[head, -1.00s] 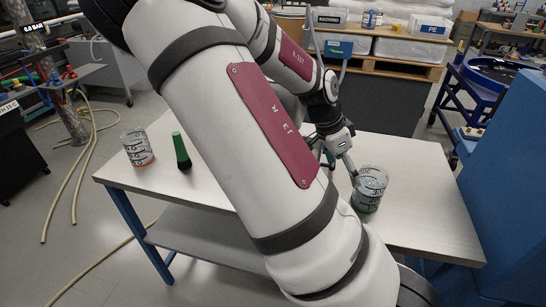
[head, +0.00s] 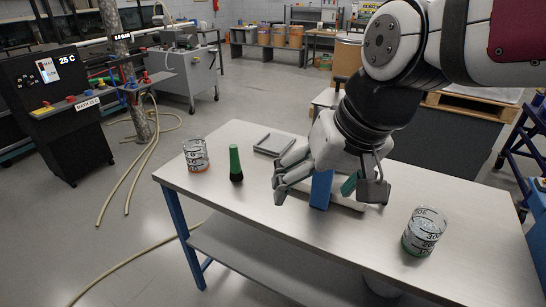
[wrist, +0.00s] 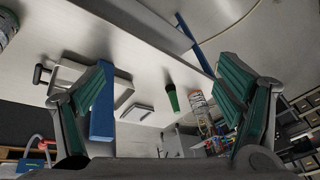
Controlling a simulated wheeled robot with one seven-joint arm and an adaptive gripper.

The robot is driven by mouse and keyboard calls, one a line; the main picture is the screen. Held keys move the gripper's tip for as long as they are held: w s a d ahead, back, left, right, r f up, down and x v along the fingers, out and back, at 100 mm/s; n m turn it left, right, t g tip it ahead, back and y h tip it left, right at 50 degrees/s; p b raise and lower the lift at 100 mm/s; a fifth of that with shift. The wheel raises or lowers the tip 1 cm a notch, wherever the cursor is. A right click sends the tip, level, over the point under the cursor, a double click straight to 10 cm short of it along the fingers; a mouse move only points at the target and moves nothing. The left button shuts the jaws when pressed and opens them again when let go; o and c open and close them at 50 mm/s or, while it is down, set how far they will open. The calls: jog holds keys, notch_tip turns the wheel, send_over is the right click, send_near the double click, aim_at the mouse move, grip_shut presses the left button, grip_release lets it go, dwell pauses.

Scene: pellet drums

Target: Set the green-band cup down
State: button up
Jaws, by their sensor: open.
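The green-band cup (head: 424,232), clear with dark markings and green at its base, stands upright on the right part of the table (head: 300,232). A cup at the upper left edge of the wrist view (wrist: 7,28) appears to be the same one, partly cut off. My gripper (head: 326,190) is open and empty, left of the cup and clear of it, above the table's middle. In the wrist view its green-padded fingers (wrist: 163,78) are spread wide.
An orange-band cup (head: 196,156) and a dark bottle with a green top (head: 236,164) stand at the table's left. A blue upright block (head: 321,189) is close by my gripper, partly hidden. A grey frame (head: 273,145) lies at the back edge.

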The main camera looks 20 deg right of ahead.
jog(key=s+r+n, duration=0.1)
jog(key=s+a+n+t, duration=0.1)
jog(key=s+r+h, duration=0.1)
jog(key=shift+a+r+n, duration=0.3)
jog(key=shift+n, duration=0.1)
dwell(1.0)
